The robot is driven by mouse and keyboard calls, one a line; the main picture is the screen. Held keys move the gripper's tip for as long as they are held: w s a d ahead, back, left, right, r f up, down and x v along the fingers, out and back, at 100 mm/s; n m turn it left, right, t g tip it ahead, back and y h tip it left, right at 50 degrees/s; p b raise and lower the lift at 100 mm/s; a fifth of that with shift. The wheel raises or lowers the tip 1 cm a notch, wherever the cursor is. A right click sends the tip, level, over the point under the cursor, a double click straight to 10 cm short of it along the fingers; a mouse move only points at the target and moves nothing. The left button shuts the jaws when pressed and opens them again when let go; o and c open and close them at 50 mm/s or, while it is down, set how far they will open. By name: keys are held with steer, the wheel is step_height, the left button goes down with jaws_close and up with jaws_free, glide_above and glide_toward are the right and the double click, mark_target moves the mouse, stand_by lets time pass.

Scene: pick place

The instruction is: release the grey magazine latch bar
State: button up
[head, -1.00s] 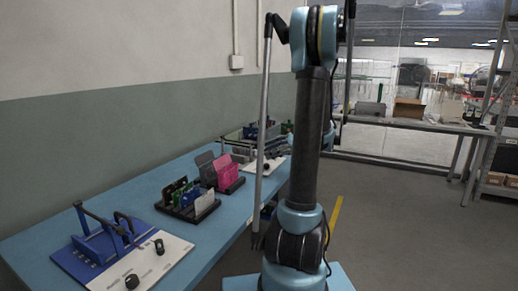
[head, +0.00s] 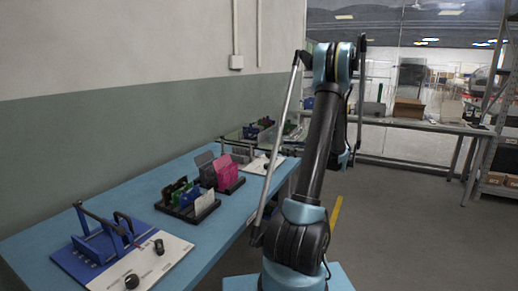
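A blue fixture (head: 88,247) stands on the near left part of the blue table. A dark grey bar (head: 100,217) slants along its top, between a blue upright at the left and another at the right. It looks like the latch bar, but I cannot tell for sure. Beside it a black handle (head: 124,222) arches up. A white panel (head: 150,262) with two black knobs (head: 159,246) adjoins the fixture on the right. My arm stands right of the table, apart from the fixture. I cannot make out my gripper's fingers in the head view.
On the blue table (head: 140,190), a black rack (head: 190,213) holds several upright cards, and another with pink and grey plates (head: 223,172) stands behind it. A further white panel (head: 262,164) lies at the far end. A wall borders the left side; grey floor (head: 400,240) is open at right.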

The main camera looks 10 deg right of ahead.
steer(key=x, duration=1.4)
steer(key=shift+a, duration=0.25)
jaws_close()
